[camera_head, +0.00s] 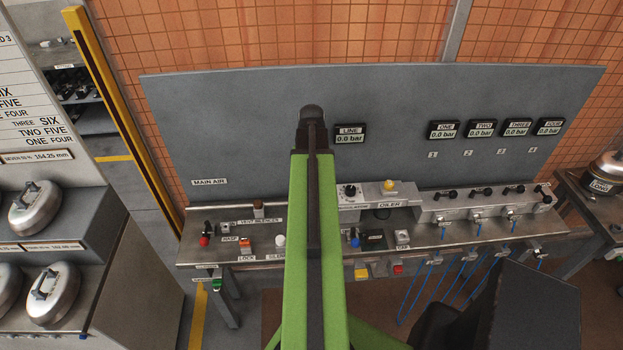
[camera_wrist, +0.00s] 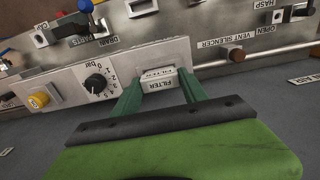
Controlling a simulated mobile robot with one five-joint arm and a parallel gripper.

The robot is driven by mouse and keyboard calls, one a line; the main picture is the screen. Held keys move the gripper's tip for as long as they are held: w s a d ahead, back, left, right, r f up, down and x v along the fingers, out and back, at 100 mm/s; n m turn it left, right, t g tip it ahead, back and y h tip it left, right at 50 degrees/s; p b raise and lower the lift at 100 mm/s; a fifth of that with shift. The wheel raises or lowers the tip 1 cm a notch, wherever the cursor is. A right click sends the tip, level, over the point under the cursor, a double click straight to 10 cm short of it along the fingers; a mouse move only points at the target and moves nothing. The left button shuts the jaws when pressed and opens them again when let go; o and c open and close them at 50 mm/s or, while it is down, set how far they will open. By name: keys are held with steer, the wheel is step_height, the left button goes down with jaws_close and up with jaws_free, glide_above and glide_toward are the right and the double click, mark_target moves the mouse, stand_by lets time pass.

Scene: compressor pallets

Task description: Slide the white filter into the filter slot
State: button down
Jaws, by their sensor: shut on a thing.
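In the wrist view my gripper (camera_wrist: 158,79) has its two green fingers on either side of the white filter (camera_wrist: 161,85), shut on it. The filter is a small white block with a FILTER label facing the camera. It is at the grey panel (camera_wrist: 118,69), beside the black regulator knob. A second label, partly covered, shows just above the filter in the picture. The slot opening is hidden behind the filter and fingers, so I cannot tell how deep the filter sits. In the head view my green arm hides the gripper, filter and slot.
In the wrist view the regulator knob (camera_wrist: 96,87) and a yellow knob (camera_wrist: 39,100) are left of the fingers. The head view shows the bench (camera_head: 222,254) with valves, a grey back panel (camera_head: 230,130) with gauges, and the oiler block (camera_head: 388,194) right of my arm.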

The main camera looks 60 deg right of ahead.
steer(key=shift+f+b, duration=0.9)
steer(key=shift+f, duration=0.15)
steer(key=c, duration=0.5)
jaws_free()
steer(key=shift+r, duration=0.1)
step_height(320, 180, up, 18)
steer(key=p, duration=1.7)
steer(key=shift+f+p, duration=0.2)
steer(key=shift+p, duration=0.15)
steer(key=shift+f, duration=0.1)
